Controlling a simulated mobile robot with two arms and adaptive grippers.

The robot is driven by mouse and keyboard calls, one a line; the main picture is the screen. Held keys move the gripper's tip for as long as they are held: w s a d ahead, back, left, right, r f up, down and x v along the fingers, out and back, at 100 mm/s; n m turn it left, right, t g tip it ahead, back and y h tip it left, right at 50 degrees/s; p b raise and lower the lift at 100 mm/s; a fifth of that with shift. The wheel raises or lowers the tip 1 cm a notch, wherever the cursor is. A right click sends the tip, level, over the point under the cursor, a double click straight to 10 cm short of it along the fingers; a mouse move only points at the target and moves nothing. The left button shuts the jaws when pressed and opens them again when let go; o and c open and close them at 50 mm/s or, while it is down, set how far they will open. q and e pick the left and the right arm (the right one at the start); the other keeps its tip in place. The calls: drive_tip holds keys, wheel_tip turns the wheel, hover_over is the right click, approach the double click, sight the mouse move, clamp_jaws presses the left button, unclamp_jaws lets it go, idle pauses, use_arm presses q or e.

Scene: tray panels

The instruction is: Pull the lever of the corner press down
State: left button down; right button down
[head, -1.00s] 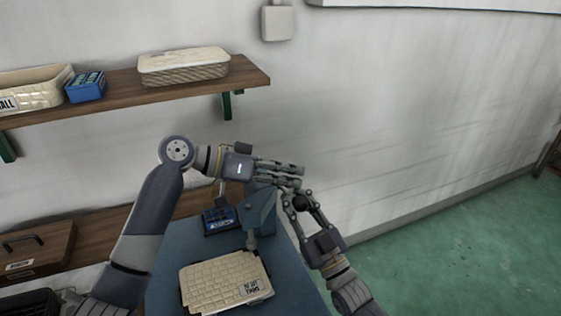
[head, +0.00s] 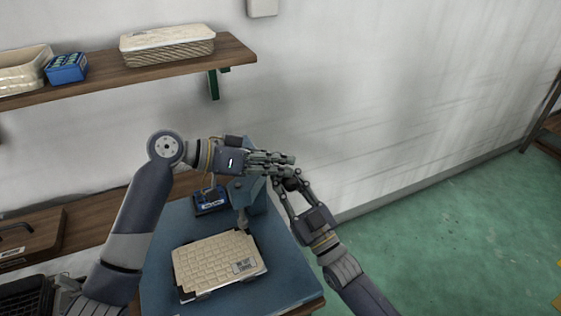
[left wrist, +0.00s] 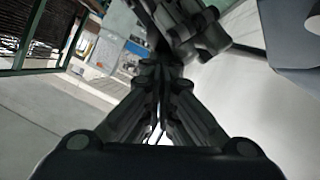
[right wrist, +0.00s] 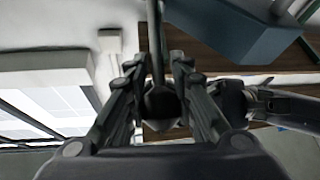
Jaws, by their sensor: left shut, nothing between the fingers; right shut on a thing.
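The corner press (head: 246,196) is a blue-grey block with a dark plunger, standing on the blue table beside the cream panel (head: 215,262). Its lever ends in a dark round knob (head: 293,183) on the right. My right gripper (head: 289,187) is shut on this knob; in the right wrist view the knob (right wrist: 161,104) sits between the fingers, with the lever rod (right wrist: 155,45) running up from it. My left gripper (head: 292,162) is shut and empty. It reaches across over the press, just above the right gripper, and hides the press top and part of the lever.
The blue table (head: 180,225) has a small dark-blue box (head: 210,201) behind the panel. A wooden wall shelf (head: 155,75) holds a cream basket (head: 168,46) and a blue box (head: 66,68). A wooden drawer unit (head: 30,240) stands at left. Green floor is open at right.

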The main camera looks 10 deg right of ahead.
drive_tip(key=c, duration=1.2)
unclamp_jaws()
drive_tip(key=shift+d+r, duration=0.1)
drive_tip(key=shift+r, duration=0.3)
use_arm(q)
drive_tip(key=shift+f, duration=0.5)
use_arm(e)
drive_tip(key=shift+y, duration=0.3)
drive_tip(key=shift+r, duration=0.1)
use_arm(q)
drive_tip(key=shift+a, duration=0.1)
use_arm(e)
drive_tip(key=shift+s, duration=0.1)
